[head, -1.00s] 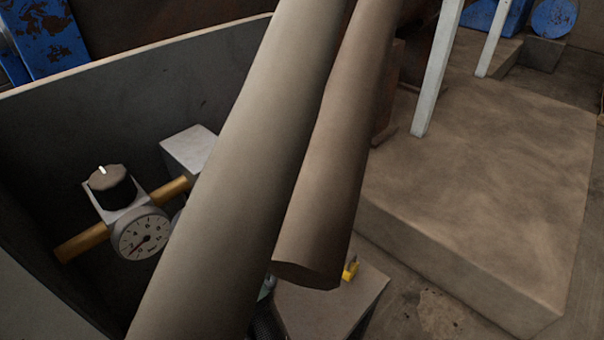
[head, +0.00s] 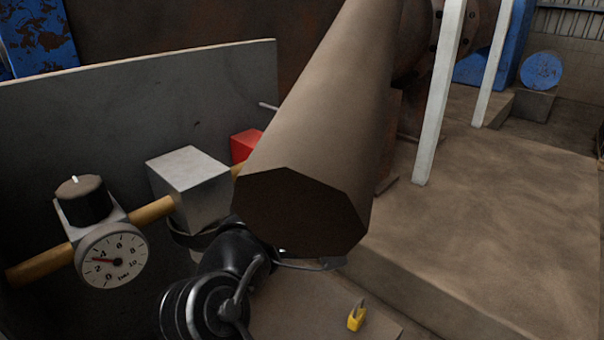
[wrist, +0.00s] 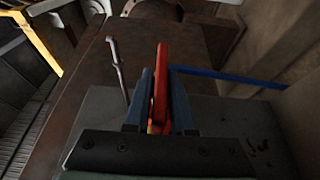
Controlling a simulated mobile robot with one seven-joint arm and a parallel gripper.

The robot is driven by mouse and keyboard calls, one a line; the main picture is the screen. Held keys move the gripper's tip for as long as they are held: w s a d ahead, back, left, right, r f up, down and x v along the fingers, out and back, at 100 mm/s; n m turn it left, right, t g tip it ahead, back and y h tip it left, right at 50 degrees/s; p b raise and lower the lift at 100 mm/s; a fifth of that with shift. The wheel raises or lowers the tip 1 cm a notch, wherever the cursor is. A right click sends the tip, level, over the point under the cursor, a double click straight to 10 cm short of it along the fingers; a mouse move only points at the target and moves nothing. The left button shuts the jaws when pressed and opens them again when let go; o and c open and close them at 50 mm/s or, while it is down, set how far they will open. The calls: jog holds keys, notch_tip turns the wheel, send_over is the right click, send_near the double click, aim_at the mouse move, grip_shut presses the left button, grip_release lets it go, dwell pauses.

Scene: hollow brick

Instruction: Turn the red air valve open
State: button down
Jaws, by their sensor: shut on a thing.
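In the wrist view my gripper (wrist: 160,95) is shut with its two dark fingers around a narrow red handle (wrist: 161,78), which stands up between them. A little yellow shows at the handle's base. In the head view a red block (head: 245,145) shows beside the grey box on the pipe line, partly hidden by a large tan cylinder. I cannot tell how it joins the handle, and my fingers cannot be made out there. A round gauge (head: 112,256) on the line has its needle between 2 and 4.
A black knob (head: 82,200) sits above the gauge on the brass-coloured pipe (head: 152,211). A grey box (head: 188,180) stands before the grey panel (head: 60,120). The tan cylinder (head: 320,130) blocks the middle view. A small yellow item (head: 356,316) lies low.

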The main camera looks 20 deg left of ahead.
jog(key=c, duration=0.9)
grip_release()
jog(key=shift+s+d+p, duration=0.15)
jog(key=shift+s+p, duration=0.2)
jog(key=shift+s, duration=2.9)
jog(key=shift+s+d+p, duration=0.1)
jog(key=shift+s+p, duration=0.2)
jog(key=shift+s, duration=2.9)
jog(key=shift+f, duration=0.1)
